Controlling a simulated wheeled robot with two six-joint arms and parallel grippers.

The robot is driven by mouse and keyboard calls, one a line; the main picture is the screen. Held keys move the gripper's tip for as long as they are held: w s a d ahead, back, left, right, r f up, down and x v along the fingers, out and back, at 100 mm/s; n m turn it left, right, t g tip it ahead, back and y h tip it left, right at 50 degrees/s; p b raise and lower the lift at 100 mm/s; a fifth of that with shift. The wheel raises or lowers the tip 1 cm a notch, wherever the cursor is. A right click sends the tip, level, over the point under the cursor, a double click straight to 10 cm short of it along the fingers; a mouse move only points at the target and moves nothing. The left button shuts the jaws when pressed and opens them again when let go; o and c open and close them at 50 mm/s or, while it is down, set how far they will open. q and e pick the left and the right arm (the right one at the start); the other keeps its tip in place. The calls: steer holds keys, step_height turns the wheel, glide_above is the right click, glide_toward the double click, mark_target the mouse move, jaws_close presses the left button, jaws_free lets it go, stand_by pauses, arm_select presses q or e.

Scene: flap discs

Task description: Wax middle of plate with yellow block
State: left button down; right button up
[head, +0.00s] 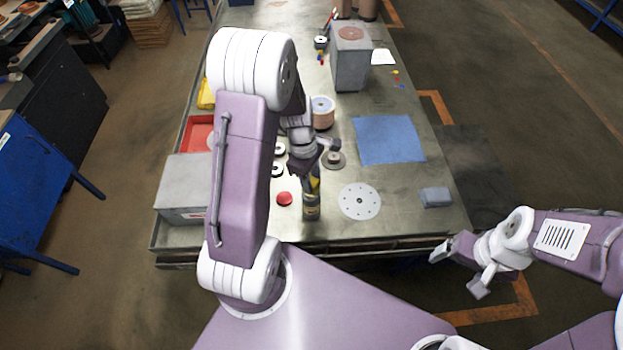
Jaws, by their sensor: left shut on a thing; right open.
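The plate (360,201) is a pale round disc with small holes, lying flat on the table right of my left gripper. My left gripper (314,180) points down and is shut on a small yellow thing, which I take for the yellow block (315,184); the fingers hide most of it. It is left of the plate, not over it. A dark can-like object (311,208) shows just below the fingers; whether they touch it I cannot tell. My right gripper (457,268) is open and empty off the table's front right corner.
A red round piece (284,198) lies left of the can. A blue mat (389,139), a grey-blue block (435,197) and a grey box (350,58) are on the table (400,215). A grey case (183,183) and red tray (197,132) stand left.

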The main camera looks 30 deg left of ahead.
mark_target(312, 181)
arm_select(q)
steer(key=shift+f+b, duration=0.3)
steer(key=shift+f, duration=0.2)
stand_by(1.6)
step_height(312, 181, up, 7)
steer(key=p, duration=0.7)
steer(key=shift+p, duration=0.4)
steer(key=shift+f, duration=0.1)
